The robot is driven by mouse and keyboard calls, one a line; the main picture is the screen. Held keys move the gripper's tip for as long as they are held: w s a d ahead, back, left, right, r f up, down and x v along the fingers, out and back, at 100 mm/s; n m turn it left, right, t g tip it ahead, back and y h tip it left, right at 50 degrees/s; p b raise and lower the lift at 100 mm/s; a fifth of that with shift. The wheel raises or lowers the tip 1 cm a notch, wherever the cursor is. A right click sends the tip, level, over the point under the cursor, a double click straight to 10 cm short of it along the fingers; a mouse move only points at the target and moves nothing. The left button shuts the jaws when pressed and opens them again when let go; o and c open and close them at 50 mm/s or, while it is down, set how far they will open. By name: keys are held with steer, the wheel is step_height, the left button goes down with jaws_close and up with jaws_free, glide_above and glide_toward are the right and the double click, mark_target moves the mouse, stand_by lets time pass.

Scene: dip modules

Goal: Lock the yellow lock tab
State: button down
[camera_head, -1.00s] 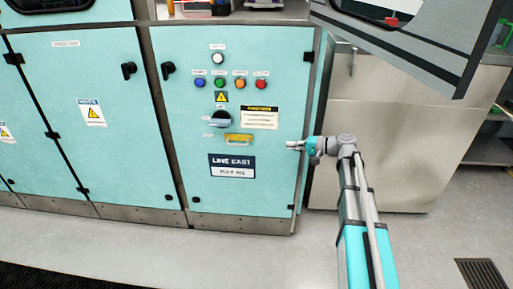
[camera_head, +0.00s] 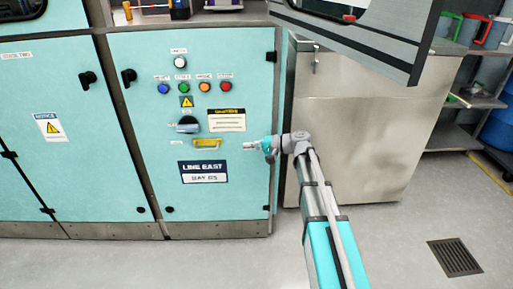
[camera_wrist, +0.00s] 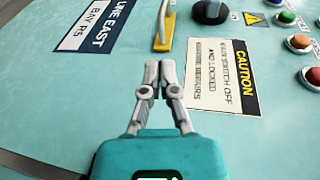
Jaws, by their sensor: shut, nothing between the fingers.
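The yellow lock tab (camera_head: 207,144) is a small yellow piece on the teal cabinet door, below the black rotary switch (camera_head: 187,125) and above the LINE EAST sign. In the wrist view the yellow tab (camera_wrist: 164,30) stands at the top middle, with a pale grey bar along it. My gripper (camera_head: 251,146) is to the right of the tab in the head view. In the wrist view my gripper (camera_wrist: 151,68) has its fingertips together, just short of the tab and apart from it, with nothing held.
The LINE EAST sign (camera_head: 203,172) lies below the tab, and a caution label (camera_head: 227,121) is to its upper right. Several coloured buttons (camera_head: 183,88) sit above. A steel cabinet (camera_head: 350,130) stands to the right. The grey floor in front looks clear.

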steer(key=b+x, duration=0.1)
steer(key=x, duration=0.8)
steer(key=shift+a+f, duration=0.1)
steer(key=shift+a, duration=0.05)
steer(key=shift+w, duration=0.1)
